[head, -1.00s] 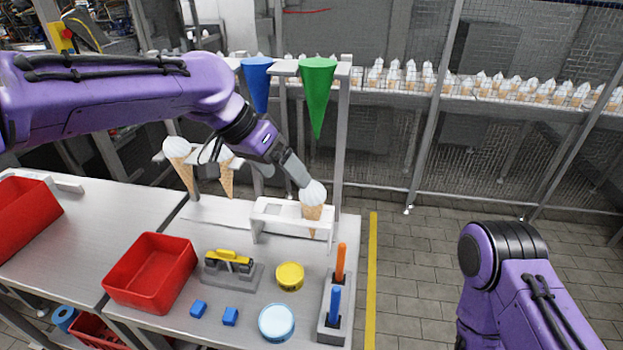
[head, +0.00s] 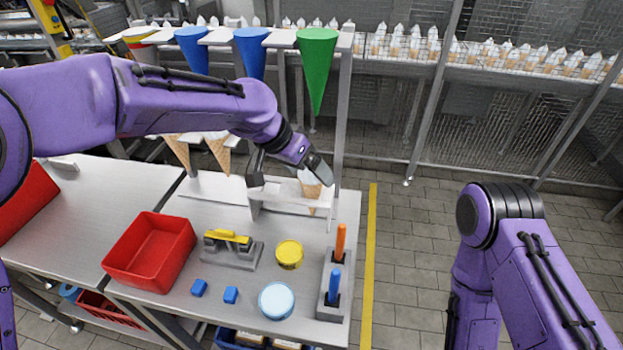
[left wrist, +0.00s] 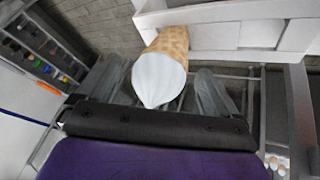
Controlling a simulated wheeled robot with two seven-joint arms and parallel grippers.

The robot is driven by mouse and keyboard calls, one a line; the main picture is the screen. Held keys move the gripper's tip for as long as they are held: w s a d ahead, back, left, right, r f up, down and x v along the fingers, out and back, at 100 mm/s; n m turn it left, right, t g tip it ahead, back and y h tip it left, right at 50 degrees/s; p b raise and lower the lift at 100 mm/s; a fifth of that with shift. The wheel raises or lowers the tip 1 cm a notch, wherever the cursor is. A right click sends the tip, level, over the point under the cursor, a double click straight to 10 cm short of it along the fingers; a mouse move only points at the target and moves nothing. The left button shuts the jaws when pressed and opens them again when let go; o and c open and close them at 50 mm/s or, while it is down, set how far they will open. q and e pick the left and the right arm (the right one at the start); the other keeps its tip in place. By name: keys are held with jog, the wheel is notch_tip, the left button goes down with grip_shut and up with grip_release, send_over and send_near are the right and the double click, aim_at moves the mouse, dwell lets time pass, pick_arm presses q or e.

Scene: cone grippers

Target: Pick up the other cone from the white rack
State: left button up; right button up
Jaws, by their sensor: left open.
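The white rack (head: 268,208) stands at the back right of the workbench. A waffle cone with white cream (head: 311,190) is upright in its right part, its top partly hidden by my gripper. My left gripper (head: 289,172) is above the rack, its fingers spread apart and empty. In the left wrist view the cone (left wrist: 160,72) shows with its cream towards the camera, between the two fingers of the gripper (left wrist: 160,85). I cannot tell if a finger touches it. My right arm is at the right, its gripper out of view.
Two more cones (head: 218,155) hang behind my left arm. Blue and green funnels (head: 317,65) hang above. A red bin (head: 150,250), yellow can (head: 289,254), light blue lid (head: 276,300), blue cubes (head: 231,295) and a holder with orange and blue handles (head: 333,290) are in front.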

pick_arm(q)
jog(key=c, duration=0.9)
jog(key=shift+r, duration=0.1)
